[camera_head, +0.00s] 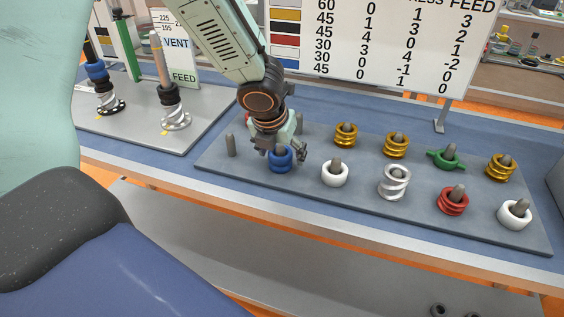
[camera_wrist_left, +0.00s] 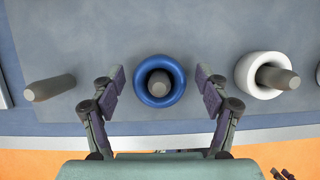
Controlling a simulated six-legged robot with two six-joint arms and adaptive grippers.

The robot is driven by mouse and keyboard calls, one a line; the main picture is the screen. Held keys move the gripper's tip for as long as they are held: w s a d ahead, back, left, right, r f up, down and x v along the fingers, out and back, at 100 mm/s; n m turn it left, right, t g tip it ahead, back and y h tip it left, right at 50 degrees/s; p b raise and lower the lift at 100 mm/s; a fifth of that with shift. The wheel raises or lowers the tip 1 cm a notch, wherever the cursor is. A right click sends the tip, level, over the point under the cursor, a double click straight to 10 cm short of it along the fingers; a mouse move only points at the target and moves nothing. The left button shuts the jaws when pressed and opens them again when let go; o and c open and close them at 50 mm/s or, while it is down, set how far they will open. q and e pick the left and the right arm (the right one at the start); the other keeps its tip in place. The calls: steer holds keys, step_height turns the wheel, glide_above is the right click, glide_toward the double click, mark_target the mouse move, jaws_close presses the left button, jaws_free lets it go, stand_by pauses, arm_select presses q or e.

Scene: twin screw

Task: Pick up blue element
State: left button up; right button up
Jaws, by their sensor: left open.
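The blue element (camera_head: 280,161) is a ring seated around a grey peg on the grey board (camera_head: 310,197), near the board's left end. In the left wrist view the blue ring (camera_wrist_left: 160,81) sits between the two open fingers of my left gripper (camera_wrist_left: 160,92), with a gap on each side. In the head view my left gripper (camera_head: 281,150) is at the blue ring from above and behind, and partly covers it. My right gripper is not in view.
A bare peg (camera_head: 230,145) stands left of the blue ring and a white ring (camera_head: 335,173) stands right of it. Gold, green, silver, red and white elements sit on other pegs. A second board (camera_head: 150,132) with two screw assemblies stands at left.

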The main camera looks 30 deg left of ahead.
arm_select(q)
steer(key=shift+w+a+f, duration=0.15)
steer(key=shift+a+f, duration=0.1)
steer(key=shift+f, duration=0.1)
steer(key=shift+s+d+r, duration=0.3)
steer(key=shift+d+r, duration=0.1)
steer(key=shift+c, duration=0.5)
steer(key=shift+s, duration=0.1)
steer(key=shift+c, duration=0.7)
steer(key=shift+w+a+f, duration=0.3)
steer(key=shift+a, duration=0.1)
steer(key=c, duration=0.4)
steer(key=shift+s+d+r, duration=0.15)
steer(key=shift+d+r, duration=0.1)
steer(key=shift+d, duration=0.15)
steer(key=c, duration=0.7)
steer(key=shift+a, duration=0.3)
steer(key=shift+c, duration=0.3)
